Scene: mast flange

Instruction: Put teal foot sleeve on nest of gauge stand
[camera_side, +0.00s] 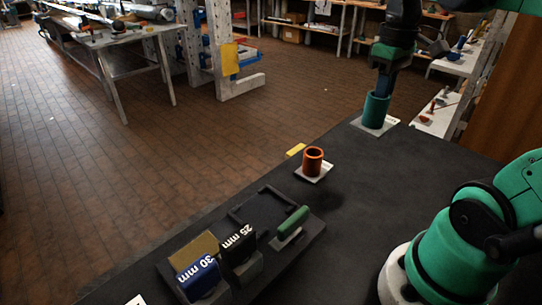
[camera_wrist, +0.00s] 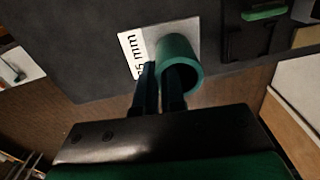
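The teal foot sleeve (camera_side: 376,111) stands upright on a white plate at the far end of the dark table. In the wrist view the sleeve (camera_wrist: 179,50) shows its open rim. My gripper (camera_side: 383,88) is down at the sleeve's top. In the wrist view my gripper's fingers (camera_wrist: 160,80) straddle the sleeve's near-left wall, one seemingly in the bore and one outside. Whether they pinch the wall cannot be told. The gauge stand (camera_side: 312,233) lies at the near end of the table, with a dark framed recess (camera_side: 263,211) that looks empty.
An orange sleeve (camera_side: 312,162) stands on its own white plate between the teal sleeve and the stand. The stand carries a blue 30 mm block (camera_side: 200,278), a black 25 mm block (camera_side: 238,245) and a green bar (camera_side: 292,222). A yellow piece (camera_side: 296,150) lies at the table's edge.

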